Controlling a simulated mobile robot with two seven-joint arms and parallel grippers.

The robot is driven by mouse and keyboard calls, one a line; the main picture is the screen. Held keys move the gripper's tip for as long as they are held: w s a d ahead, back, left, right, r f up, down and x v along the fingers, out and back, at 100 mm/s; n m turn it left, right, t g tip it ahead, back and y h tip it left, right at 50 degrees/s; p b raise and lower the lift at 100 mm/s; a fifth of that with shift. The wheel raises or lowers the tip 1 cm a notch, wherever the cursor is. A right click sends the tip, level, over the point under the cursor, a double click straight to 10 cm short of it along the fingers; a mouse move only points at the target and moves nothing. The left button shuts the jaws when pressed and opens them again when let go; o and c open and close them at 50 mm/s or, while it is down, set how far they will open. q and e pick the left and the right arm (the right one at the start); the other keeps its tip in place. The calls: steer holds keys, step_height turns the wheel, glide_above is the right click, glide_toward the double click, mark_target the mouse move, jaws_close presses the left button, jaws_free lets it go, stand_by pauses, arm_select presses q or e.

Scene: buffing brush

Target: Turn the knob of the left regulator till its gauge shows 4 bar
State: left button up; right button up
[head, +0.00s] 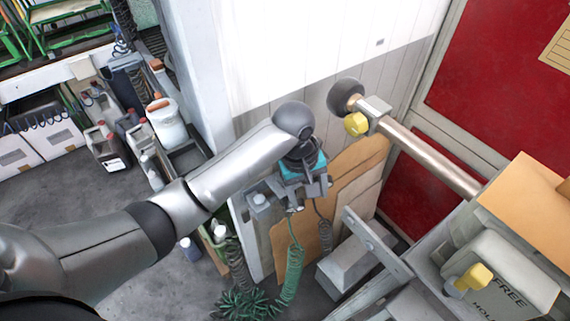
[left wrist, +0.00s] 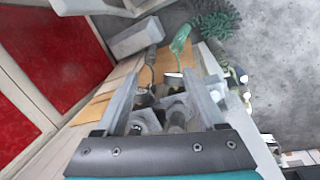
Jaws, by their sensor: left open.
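My left gripper (head: 306,190) is open, at the end of the arm coming in from the left, beside the wall fittings. A grey regulator part with a knob-like top (head: 259,201) shows just left of it. In the left wrist view my open fingers (left wrist: 162,105) stand on either side of grey regulator parts (left wrist: 146,121). I cannot tell whether a finger touches them. I cannot tell which part is the left regulator's knob. No gauge face or needle is readable; the gripper hides much of the fittings. My right gripper is not in view.
A green coiled hose (head: 291,270) and a dark coiled hose (head: 322,213) hang below the fittings. Cardboard (head: 350,175) leans behind. Bottles and jugs (head: 107,147) stand at left.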

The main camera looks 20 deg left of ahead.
arm_select(q)
steer(key=w+a+r+n+y, duration=0.2)
steer(key=w+a+r+n, duration=0.6)
steer(key=w+r+n, duration=0.15)
steer(key=shift+m+g, duration=0.25)
steer(key=shift+g, duration=0.15)
steer(key=f+b, duration=0.1)
steer(key=f, duration=0.6)
steer(key=f+b, duration=0.1)
steer(key=f, duration=0.6)
steer(key=shift+w+a+f+b, duration=0.1)
steer(key=shift+w+f+b, duration=0.1)
steer(key=shift+f+b, duration=0.15)
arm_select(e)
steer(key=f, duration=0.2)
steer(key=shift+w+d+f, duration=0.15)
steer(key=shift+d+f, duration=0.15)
arm_select(q)
jaws_close()
